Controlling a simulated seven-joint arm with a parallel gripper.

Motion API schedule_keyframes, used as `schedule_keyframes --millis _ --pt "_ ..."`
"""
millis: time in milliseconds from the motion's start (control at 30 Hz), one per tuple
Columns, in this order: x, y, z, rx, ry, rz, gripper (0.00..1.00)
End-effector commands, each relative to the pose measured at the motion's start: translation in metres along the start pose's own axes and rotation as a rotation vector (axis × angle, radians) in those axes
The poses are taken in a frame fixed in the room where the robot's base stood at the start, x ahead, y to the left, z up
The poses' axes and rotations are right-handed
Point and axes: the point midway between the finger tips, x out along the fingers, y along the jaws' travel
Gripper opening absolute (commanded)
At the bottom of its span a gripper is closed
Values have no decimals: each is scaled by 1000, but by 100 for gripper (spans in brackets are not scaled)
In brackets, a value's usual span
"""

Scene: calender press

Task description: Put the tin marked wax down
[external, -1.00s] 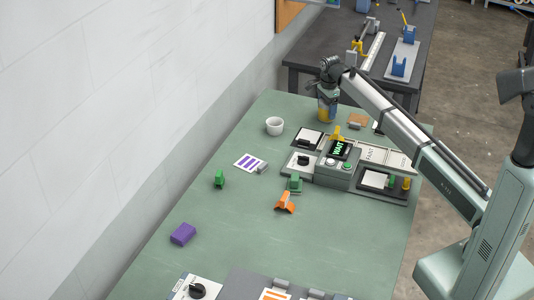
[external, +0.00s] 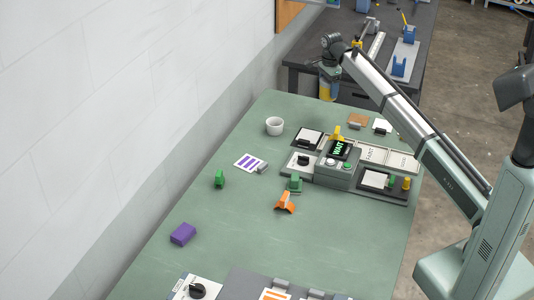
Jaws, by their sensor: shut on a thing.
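My gripper (external: 328,76) is at the far end of the green table and is shut on a small yellow tin (external: 327,90), with its fingers hiding the upper part. The tin is upright and appears held up in the air, in line with the table's far edge. Its marking is too small to read, so I cannot tell whether it says wax.
A white cup (external: 274,126) stands left of the press unit (external: 336,170), whose screen reads WAIT. An orange piece (external: 286,202), a green block (external: 219,178) and a purple block (external: 183,234) lie nearer. A dark bench (external: 345,85) stands behind. The table's middle is mostly clear.

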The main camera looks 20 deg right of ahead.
Motion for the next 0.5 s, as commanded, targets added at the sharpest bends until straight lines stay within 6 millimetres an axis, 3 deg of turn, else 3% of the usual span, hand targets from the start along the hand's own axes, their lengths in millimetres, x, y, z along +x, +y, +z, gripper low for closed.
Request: schedule_keyframes --millis 167,267,367,500 --pt "-2 1 6 -7 0 0 35" --pt "-2 2 23 -26 0 0 35" --pt "-2 6 52 -60 0 0 35" --pt "-1 15 107 -123 0 0 35"
